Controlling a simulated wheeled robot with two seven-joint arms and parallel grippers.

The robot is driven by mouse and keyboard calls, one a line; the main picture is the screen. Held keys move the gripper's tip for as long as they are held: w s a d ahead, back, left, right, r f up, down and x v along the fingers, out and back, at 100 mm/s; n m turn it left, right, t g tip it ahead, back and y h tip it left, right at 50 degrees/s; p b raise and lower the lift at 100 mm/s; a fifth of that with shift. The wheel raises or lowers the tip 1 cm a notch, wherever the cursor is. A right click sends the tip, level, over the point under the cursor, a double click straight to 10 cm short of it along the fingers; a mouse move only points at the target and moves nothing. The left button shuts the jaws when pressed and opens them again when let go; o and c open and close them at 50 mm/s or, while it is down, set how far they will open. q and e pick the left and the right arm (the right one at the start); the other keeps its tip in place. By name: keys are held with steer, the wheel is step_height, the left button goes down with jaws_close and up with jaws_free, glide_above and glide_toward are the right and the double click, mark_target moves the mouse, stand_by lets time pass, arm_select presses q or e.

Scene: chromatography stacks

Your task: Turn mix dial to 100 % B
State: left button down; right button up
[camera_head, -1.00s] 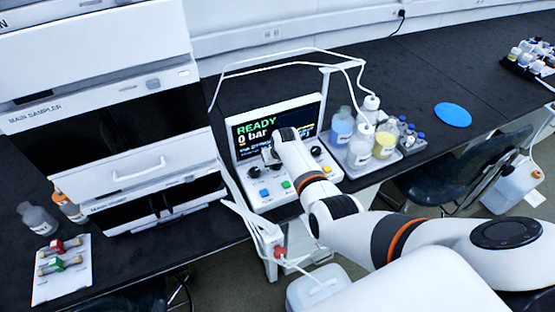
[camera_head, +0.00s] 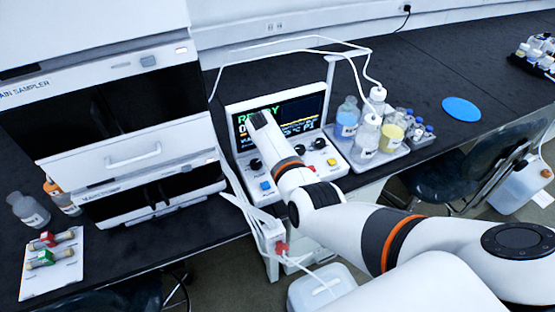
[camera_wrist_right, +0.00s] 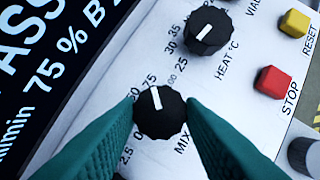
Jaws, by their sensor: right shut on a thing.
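The black mix dial (camera_wrist_right: 159,112), with a white pointer line, sits on the white panel above the label MIX in the right wrist view. Its pointer is near the 75 mark, and part of its scale is hidden by the fingers. My right gripper (camera_wrist_right: 161,104) is shut on the dial, one green finger on each side. The screen (camera_wrist_right: 60,60) beside it reads 75 % B. In the head view my right arm reaches over the instrument (camera_head: 275,140) and hides part of its screen and panel. My left gripper is not in view.
Close to the mix dial are the HEAT dial (camera_wrist_right: 207,31), the red STOP button (camera_wrist_right: 271,82) and the yellow RESET button (camera_wrist_right: 294,23). A tray of bottles (camera_head: 374,165) stands right of the instrument, under white tubing. The main sampler (camera_head: 120,160) stands close on the left.

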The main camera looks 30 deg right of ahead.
steer(key=m+b, duration=0.2)
steer(key=m+g+b, duration=0.1)
steer(key=m+b, duration=0.1)
steer(key=b, duration=0.1)
steer(key=m+g+b, duration=0.1)
steer(key=b, duration=0.1)
steer(key=shift+w+a+f+m+b, duration=0.1)
steer(key=shift+w+f+m+b, duration=0.2)
steer(key=shift+m, duration=0.1)
steer(key=shift+r+m+g+b, duration=0.2)
steer(key=shift+m+g+b, duration=0.2)
steer(key=shift+m+b, duration=0.5)
steer(key=o, duration=1)
steer(key=shift+r+h, duration=0.2)
steer(key=shift+h, duration=0.1)
steer(key=v, duration=1.1)
steer(key=shift+r+b, duration=0.35)
steer(key=shift+a, duration=0.1)
